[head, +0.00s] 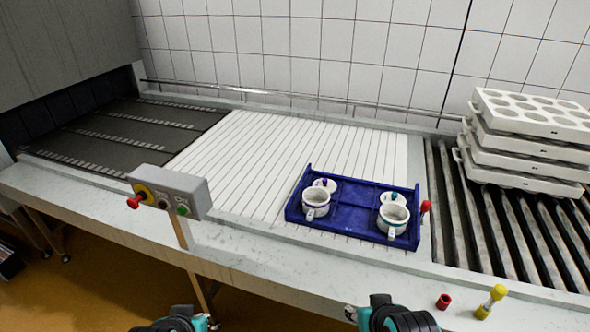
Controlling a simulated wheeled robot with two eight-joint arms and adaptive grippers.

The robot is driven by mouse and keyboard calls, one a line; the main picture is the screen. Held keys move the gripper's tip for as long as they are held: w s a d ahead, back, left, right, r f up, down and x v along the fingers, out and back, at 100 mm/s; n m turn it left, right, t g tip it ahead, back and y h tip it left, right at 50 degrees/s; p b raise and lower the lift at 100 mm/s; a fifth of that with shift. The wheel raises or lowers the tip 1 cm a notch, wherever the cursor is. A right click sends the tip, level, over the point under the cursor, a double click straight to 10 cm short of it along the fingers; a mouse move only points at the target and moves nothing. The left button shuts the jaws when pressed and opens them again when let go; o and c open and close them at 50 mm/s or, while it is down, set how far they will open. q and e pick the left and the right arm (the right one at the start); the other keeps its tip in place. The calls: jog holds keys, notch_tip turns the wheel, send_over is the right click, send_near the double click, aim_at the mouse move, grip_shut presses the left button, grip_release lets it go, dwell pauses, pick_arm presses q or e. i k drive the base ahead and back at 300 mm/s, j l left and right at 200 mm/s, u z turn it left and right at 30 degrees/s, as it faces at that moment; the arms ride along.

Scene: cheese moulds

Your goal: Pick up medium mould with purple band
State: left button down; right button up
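A blue tray (346,212) on the white slatted surface holds two white cup-like moulds with side handles. The left mould (316,204) stands in the left part, with a small white lid (325,185) with a purple knob behind it. Its band is too small to make out clearly. The right mould (393,215) stands in the right part, with a teal-knobbed lid (391,197) behind it. My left gripper (178,322) and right gripper (398,318) show only partly at the bottom edge, away from the tray. Their fingers cannot be made out.
A control box (172,192) on a post stands at the front left. White perforated mould blocks (530,140) are stacked on the roller conveyor (490,225) at right. A red item (443,301) and a yellow-ended item (491,301) are on the front ledge. The slatted surface left of the tray is clear.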

aim_at(316, 200)
jog(key=i+l+z, duration=0.2)
jog(key=z, duration=0.25)
jog(key=i+l+z, duration=0.15)
jog(key=z, duration=0.3)
jog(key=i+z, duration=0.3)
jog(key=z, duration=0.15)
